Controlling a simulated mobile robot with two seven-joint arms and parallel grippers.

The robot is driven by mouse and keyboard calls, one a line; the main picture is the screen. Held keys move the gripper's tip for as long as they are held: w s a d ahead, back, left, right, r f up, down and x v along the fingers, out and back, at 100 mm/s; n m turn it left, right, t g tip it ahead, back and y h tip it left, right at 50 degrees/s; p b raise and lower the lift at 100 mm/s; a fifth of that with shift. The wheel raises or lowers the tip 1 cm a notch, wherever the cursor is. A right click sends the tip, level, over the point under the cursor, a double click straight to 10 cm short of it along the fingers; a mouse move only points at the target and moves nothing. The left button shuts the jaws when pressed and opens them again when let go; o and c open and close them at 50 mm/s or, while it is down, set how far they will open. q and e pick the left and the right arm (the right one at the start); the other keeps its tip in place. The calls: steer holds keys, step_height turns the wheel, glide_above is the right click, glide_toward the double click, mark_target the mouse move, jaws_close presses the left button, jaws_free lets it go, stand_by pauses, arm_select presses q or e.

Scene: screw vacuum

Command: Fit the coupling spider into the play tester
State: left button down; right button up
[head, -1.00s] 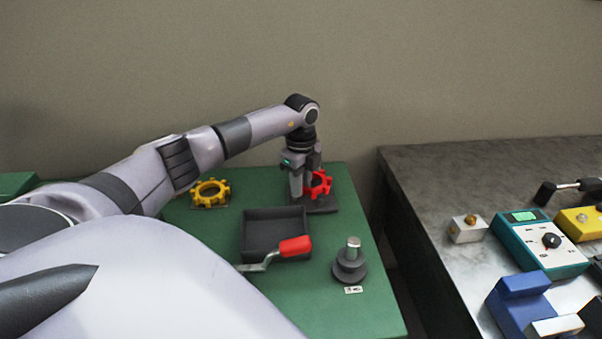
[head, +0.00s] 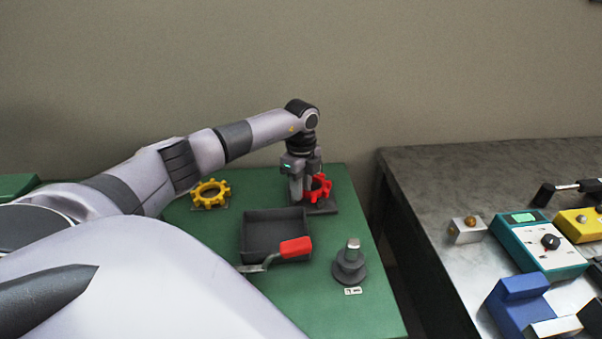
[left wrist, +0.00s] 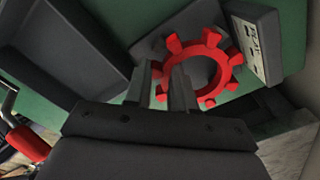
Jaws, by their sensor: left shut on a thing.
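The coupling spider is a red toothed ring (head: 321,189) at the back right of the green table. It also shows in the left wrist view (left wrist: 231,57), close in front of my fingers. My left gripper (head: 301,194) points down at its left side and is shut on a red tooth of it. The spider is at a dark grey block (head: 325,208), seemingly the play tester; in the left wrist view a pale lettered label (left wrist: 256,47) shows on a grey part beside the ring. Whether the spider is seated or just above the block cannot be told. My right gripper is out of view.
A yellow toothed ring (head: 210,193) lies at the back left. An open dark tray (head: 275,216) stands in the middle, with a red-handled tool (head: 296,247) across its front. A grey round stand with a metal post (head: 350,262) is nearer. A grey bench with instruments (head: 450,170) is right.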

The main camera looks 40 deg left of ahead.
arm_select(q)
steer(key=shift+f+b, duration=0.4)
steer(key=shift+f, duration=0.3)
stand_by(0.3)
steer(key=c, duration=0.9)
jaws_free()
steer(key=shift+o, duration=0.2)
steer(key=shift+r, duration=0.15)
step_height(320, 180, up, 7)
